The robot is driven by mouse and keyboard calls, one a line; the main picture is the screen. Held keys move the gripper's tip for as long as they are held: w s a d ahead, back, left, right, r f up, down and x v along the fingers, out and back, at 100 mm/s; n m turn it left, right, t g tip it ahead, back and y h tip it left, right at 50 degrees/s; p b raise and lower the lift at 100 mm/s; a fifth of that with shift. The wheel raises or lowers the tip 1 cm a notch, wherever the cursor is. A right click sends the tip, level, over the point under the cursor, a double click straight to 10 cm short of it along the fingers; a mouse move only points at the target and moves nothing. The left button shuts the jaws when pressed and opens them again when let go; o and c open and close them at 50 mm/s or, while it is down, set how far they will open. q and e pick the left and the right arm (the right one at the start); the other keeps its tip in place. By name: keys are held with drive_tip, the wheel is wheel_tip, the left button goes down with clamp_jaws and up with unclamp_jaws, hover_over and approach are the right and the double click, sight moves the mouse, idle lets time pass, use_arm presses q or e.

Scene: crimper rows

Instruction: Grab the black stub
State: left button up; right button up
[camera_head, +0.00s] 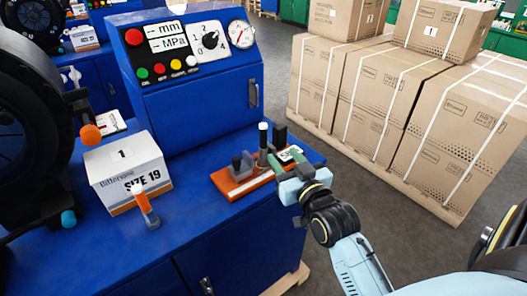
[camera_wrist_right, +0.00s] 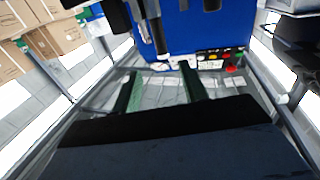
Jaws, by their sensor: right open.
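An orange tray (camera_head: 226,184) lies on the blue bench top and holds several upright dark pieces. A short dark grey stub (camera_head: 241,164) stands at its left. A taller dark post with a pale band (camera_head: 263,140) stands mid-tray, and a black block (camera_head: 280,136) stands behind it. I cannot tell for sure which is the black stub. My right gripper (camera_head: 285,160), with green fingers, is open at the tray's right end, close to the tall post and black block. In the right wrist view, the open fingers (camera_wrist_right: 160,88) have nothing between them; dark pieces show beyond. My left gripper is out of view.
A white SIZE 19 box (camera_head: 128,175) and an orange-and-white cylinder (camera_head: 145,207) stand left of the tray. The blue control panel (camera_head: 190,60) rises behind. Stacked cartons (camera_head: 400,110) stand right, across grey floor. Bare bench lies between box and tray.

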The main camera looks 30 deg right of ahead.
sight(265, 134)
drive_tip(key=w, duration=0.4)
drive_tip(key=w+d, duration=0.1)
drive_tip(key=w, duration=0.7)
drive_tip(key=shift+w+d+b, duration=0.25)
drive_tip(key=shift+d+b, duration=0.15)
clamp_jaws()
